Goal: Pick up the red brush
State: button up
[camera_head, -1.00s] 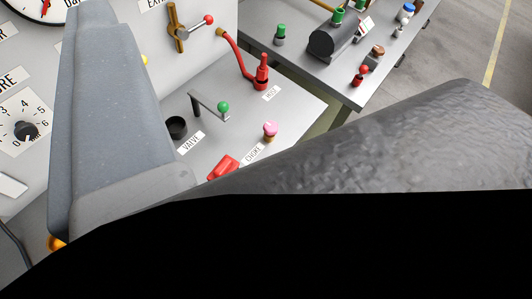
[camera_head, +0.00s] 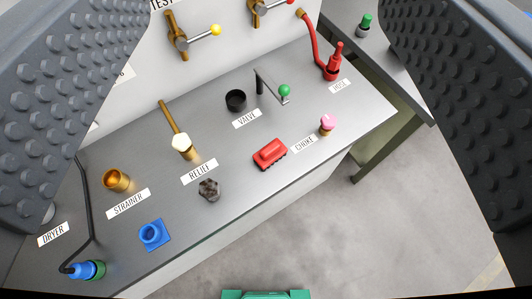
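The red brush (camera_head: 270,153) lies on the grey bench top (camera_head: 232,205) near its front edge, left of the CHOKE label. Its red body has a raised grip and dark bristles along the lower side. My gripper (camera_head: 265,150) is open, with one dark studded finger at the left edge of the picture and the other at the right. The brush shows in the gap between the fingers, apart from both. Nothing is held, and the brush is not covered.
Near the brush stand the pink-topped choke (camera_head: 327,124), green-knobbed valve lever (camera_head: 284,91), relief lever (camera_head: 181,141) and a dark knobbed piece (camera_head: 209,189). A blue fitting (camera_head: 153,234) and brass strainer (camera_head: 116,179) are left. A red hose fitting (camera_head: 335,64) is at back right.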

aim_at(270, 154)
jog(key=u, duration=1.05)
jog(key=k, duration=0.65)
jog(key=z, duration=0.45)
